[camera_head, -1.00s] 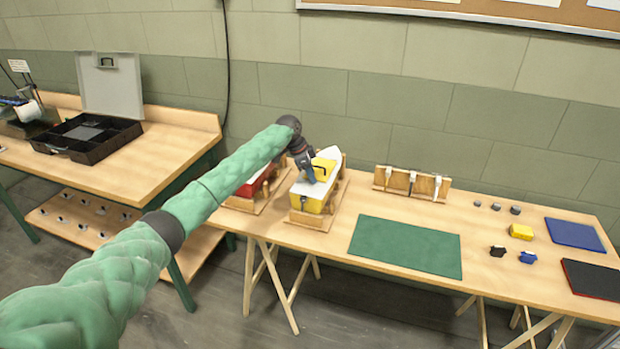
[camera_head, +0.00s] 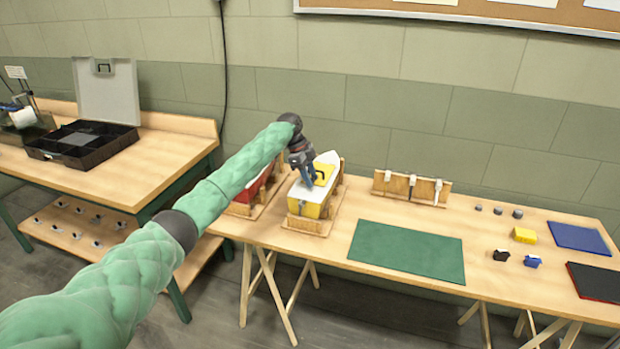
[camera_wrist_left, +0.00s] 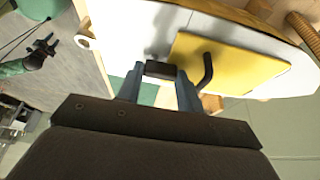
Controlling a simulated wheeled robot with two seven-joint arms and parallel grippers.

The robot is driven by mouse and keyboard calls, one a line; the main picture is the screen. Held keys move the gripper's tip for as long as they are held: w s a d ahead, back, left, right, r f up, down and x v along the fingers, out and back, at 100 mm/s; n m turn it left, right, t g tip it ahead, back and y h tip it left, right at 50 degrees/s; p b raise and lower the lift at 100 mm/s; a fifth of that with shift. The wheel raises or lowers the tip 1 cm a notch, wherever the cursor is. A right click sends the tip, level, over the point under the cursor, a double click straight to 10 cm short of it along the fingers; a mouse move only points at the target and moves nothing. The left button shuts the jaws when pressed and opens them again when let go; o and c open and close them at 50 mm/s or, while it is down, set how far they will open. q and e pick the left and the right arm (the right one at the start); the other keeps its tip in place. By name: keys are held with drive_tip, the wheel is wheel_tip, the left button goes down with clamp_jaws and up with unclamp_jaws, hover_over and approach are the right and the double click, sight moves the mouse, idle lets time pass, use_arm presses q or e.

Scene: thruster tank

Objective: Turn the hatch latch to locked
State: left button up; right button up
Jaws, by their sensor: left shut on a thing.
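The yellow-and-white boat hull (camera_head: 311,207) stands in a wooden cradle on the table. The yellow hatch (camera_head: 326,173) is on its white deck; in the left wrist view the hatch (camera_wrist_left: 243,63) lies flat with a dark bent handle (camera_wrist_left: 208,69). My left gripper (camera_head: 309,184) is at the deck beside the hatch. In the left wrist view its fingers (camera_wrist_left: 160,82) are shut on a small dark block, seemingly the latch (camera_wrist_left: 160,70), at the hatch edge. The latch's angle is hard to tell. My right gripper (camera_wrist_left: 40,52) seems to show small at the left of that view.
A red hull (camera_head: 250,188) in a cradle stands close left of the yellow one. A wooden tool rack (camera_head: 411,187), a green mat (camera_head: 407,249), small blocks and a blue tray (camera_head: 578,238) lie to the right. An open black case (camera_head: 82,143) is on the left bench.

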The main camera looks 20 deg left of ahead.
use_arm(q)
drive_tip(key=o, duration=1)
drive_tip(key=shift+r, duration=0.1)
drive_tip(key=shift+s, duration=0.1)
